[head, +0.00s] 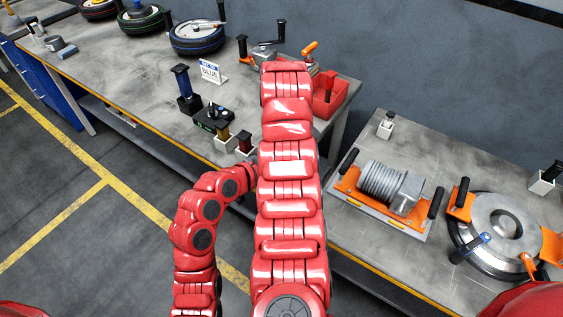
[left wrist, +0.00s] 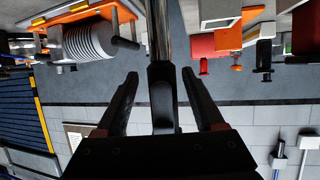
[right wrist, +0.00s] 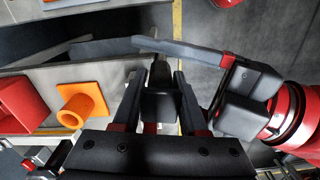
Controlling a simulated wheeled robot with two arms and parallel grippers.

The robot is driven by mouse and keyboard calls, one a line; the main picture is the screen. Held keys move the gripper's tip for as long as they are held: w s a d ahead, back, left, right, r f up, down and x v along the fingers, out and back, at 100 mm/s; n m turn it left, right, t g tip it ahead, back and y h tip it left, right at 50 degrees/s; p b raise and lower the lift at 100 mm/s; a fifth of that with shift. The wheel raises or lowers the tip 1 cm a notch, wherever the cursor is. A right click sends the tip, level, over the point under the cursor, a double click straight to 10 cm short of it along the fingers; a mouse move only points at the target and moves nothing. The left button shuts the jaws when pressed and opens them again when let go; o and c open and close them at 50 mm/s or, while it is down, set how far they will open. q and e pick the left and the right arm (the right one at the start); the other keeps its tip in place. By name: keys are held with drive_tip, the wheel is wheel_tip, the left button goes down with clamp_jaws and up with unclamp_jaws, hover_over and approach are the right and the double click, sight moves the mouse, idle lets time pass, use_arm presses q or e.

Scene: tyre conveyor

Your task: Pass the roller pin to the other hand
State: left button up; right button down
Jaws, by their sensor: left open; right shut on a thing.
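The roller pin (left wrist: 162,95) stands between the spread fingers of my left gripper (left wrist: 158,76) in the left wrist view, as a shiny rod with a black lower part. My left gripper is open, and I cannot tell whether its fingers touch the pin. In the right wrist view my right gripper (right wrist: 158,80) is shut on the pin's black part (right wrist: 157,104). My left gripper's dark body (right wrist: 245,100) shows at the right there, its long finger crossing beyond the pin. In the head view my red arms hide both grippers and the pin.
A workbench (head: 125,85) with wheels (head: 197,37), a sign (head: 211,72) and a red bin (head: 330,95) lies behind. A right table (head: 460,150) holds a ribbed motor unit (head: 390,188) and a round disc (head: 503,225). An orange flanged part (right wrist: 83,103) is near my right gripper.

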use_arm(q)
clamp_jaws()
use_arm(e)
drive_tip(key=shift+c, duration=1.8)
unclamp_jaws()
